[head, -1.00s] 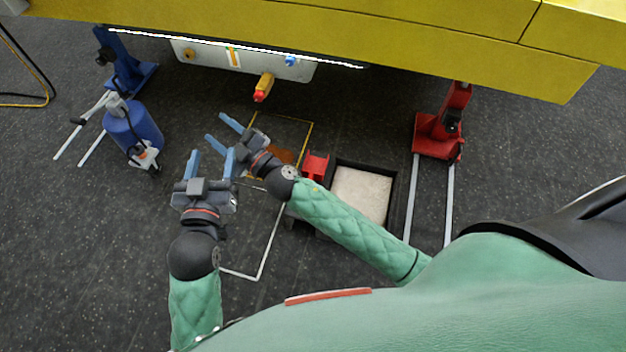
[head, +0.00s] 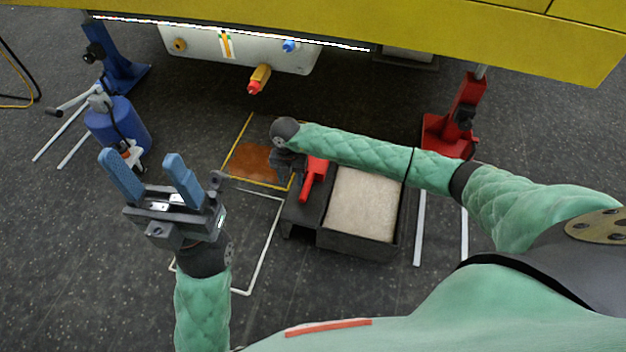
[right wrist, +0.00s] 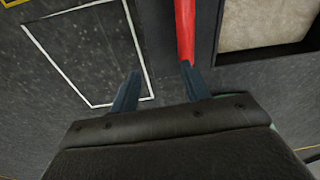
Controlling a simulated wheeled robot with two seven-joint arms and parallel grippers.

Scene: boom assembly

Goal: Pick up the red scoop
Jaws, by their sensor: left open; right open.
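The red scoop (head: 313,180) lies on the dark stand beside a black bin of pale granular material. Its long red part also shows at the top of the right wrist view (right wrist: 185,30). My right gripper (right wrist: 161,85) is open and empty; its right finger is close to the scoop's end, and I cannot tell whether they touch. In the head view my right gripper (head: 287,161) is just left of the scoop, its fingers mostly hidden. My left gripper (head: 141,160) is open and empty over the floor at left.
The black bin (head: 325,238) is right of the scoop. An orange-brown patch (head: 255,165) in a yellow floor frame is left of it. A red jack (head: 455,125) stands at right, blue equipment (head: 120,128) at left. A yellow boom (head: 400,25) spans the top.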

